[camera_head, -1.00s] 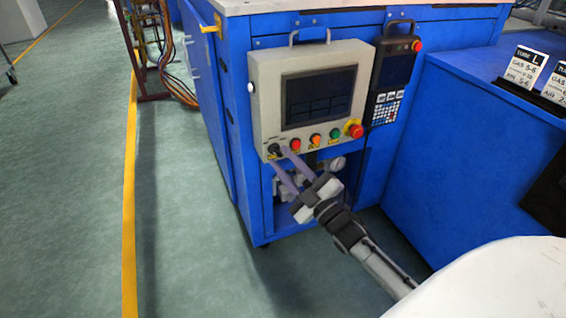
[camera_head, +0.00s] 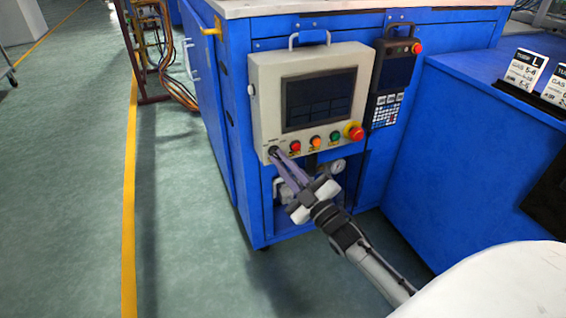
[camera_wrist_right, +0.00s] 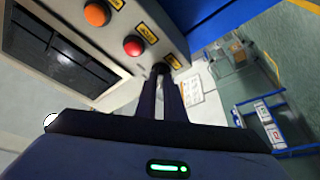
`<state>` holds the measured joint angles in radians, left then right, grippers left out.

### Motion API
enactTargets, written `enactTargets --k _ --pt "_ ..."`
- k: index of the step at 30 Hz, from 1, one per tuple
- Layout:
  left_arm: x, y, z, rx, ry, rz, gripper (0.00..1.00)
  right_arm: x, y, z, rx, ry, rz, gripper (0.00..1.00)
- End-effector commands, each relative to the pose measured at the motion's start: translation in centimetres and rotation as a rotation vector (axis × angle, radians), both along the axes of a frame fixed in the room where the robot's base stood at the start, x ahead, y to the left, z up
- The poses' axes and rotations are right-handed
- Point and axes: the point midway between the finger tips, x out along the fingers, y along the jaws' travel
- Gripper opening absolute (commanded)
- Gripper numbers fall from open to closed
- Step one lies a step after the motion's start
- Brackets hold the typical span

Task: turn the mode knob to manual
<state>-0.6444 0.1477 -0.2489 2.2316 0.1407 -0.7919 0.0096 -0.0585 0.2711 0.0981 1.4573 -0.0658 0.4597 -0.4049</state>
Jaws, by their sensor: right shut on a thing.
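The mode knob (camera_head: 272,150) is a small black knob at the lower left corner of the grey control panel (camera_head: 264,110). My right gripper (camera_head: 275,155) reaches up to it from the lower right, and its long fingers are shut on the knob. In the right wrist view the knob (camera_wrist_right: 161,68) shows dark at the tips of the fingers, largely hidden by them. The setting it points to cannot be read. My left gripper is not in view.
Beside the knob are a red button (camera_head: 295,146), an orange button (camera_head: 314,141), a green button (camera_head: 334,136) and a red emergency stop (camera_head: 354,131). A dark screen (camera_head: 318,100) is above them. A handheld pendant (camera_head: 390,80) hangs at right. Open floor lies at left.

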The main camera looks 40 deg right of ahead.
Motion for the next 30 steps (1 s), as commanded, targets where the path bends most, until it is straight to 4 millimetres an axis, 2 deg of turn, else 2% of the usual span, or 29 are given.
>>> enactTargets --k 19,30 --pt "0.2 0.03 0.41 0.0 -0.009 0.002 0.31 0.06 0.51 -0.25 0.49 -0.116 0.0 0.0" --pt "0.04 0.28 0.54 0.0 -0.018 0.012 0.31 0.09 0.61 -0.3 0.666 -0.159 -0.001 0.0"
